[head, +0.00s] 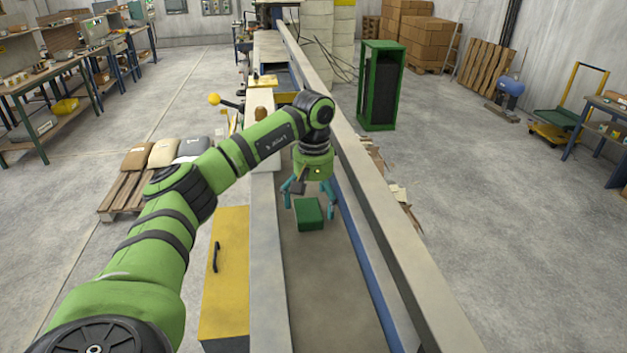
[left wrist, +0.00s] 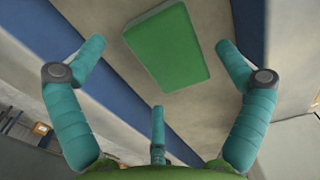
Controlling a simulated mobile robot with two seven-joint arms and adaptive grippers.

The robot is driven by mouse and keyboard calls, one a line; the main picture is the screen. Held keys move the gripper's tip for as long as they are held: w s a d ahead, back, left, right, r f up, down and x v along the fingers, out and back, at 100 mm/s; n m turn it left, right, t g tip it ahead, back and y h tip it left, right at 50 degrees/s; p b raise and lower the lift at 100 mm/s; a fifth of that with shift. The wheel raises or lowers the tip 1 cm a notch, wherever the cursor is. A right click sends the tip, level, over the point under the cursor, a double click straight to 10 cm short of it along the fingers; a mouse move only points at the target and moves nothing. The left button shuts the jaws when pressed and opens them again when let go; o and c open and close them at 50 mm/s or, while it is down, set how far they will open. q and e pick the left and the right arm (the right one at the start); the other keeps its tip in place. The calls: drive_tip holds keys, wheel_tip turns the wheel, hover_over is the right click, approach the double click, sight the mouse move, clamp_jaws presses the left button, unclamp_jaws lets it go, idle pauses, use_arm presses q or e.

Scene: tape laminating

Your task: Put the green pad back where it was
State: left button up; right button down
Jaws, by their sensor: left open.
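The green pad (head: 309,214) is a small rectangular block lying on the bed of the long channel, between its side walls. My left gripper (head: 310,206) points down just above and around the near end of the channel where the pad lies. Its teal fingers are spread open and hold nothing. In the left wrist view the green pad (left wrist: 166,46) lies beyond the open fingers (left wrist: 158,75), apart from them. My right gripper is not in view.
The channel bed (head: 325,290) is bare in front of the pad. A beige rail (head: 390,230) with a blue inner side runs along the right. A yellow cabinet (head: 228,275) stands at the left, and a green-framed box (head: 381,85) stands on the floor behind right.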

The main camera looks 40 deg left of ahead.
sight(314, 208)
use_arm(q)
wheel_tip(314, 208, up, 5)
drive_tip(key=shift+r+b, duration=0.2)
drive_tip(key=shift+b, duration=0.85)
drive_tip(key=shift+r+p, duration=0.7)
drive_tip(key=shift+r, duration=2)
